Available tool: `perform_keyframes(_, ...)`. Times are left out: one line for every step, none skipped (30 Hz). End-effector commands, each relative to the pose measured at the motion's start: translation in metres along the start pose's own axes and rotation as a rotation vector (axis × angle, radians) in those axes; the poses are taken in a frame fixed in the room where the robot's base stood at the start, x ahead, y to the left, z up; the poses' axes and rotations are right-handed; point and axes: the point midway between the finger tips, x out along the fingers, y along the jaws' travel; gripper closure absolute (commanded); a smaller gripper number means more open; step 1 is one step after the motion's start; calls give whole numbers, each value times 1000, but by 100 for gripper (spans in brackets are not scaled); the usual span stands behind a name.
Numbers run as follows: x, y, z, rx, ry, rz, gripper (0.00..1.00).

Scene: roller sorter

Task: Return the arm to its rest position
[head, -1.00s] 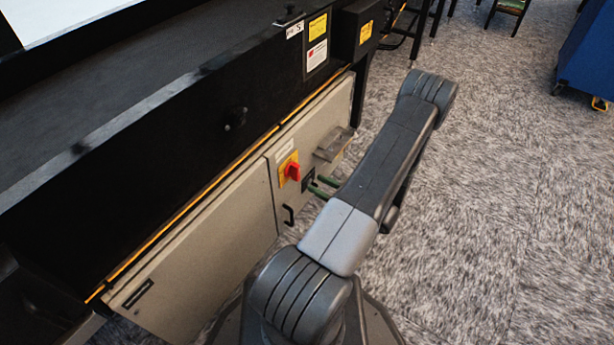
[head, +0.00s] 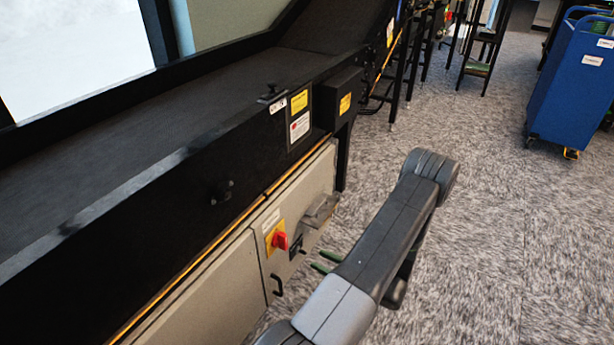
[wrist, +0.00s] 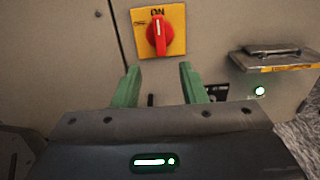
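My arm (head: 385,235) reaches forward from the bottom of the head view, bent at the elbow. My gripper (wrist: 158,70) shows two green fingers standing apart with nothing between them. In the head view the green fingertips (head: 325,262) show to the left of my arm, and the rest of the gripper is hidden behind it. The fingers point toward a grey cabinet front with a red rotary switch (wrist: 157,35) on a yellow plate. The switch handle is upright, in line with the word ON. The fingertips look clear of the switch, which also shows in the head view (head: 280,241).
The black sorter (head: 150,190) and its grey cabinet (head: 200,295) run along the left. A metal bracket (wrist: 275,58) sticks out right of the switch. A blue cart (head: 573,85) stands at the back right. Carpet to the right of my arm is open.

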Motion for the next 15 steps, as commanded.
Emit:
perform_keyframes(7,1,-1,0,0,4,62)
perform_keyframes(11,1,-2,0,0,4,62)
perform_keyframes(18,1,-2,0,0,5,62)
perform_keyframes(23,1,-2,0,0,5,62)
perform_keyframes(28,1,-2,0,0,5,62)
perform_keyframes(36,1,-2,-1,0,5,62)
perform_keyframes(41,1,-2,-1,0,6,62)
perform_keyframes(46,1,-2,-2,0,6,62)
perform_keyframes(53,1,-2,-2,0,5,62)
perform_keyframes(59,1,-2,-1,0,6,62)
perform_keyframes(64,1,-2,-1,0,5,62)
perform_keyframes(72,1,-2,-1,1,5,62)
perform_keyframes(77,1,-2,-1,0,5,62)
perform_keyframes(82,1,-2,-1,1,5,62)
perform_keyframes(89,1,-2,-1,0,5,62)
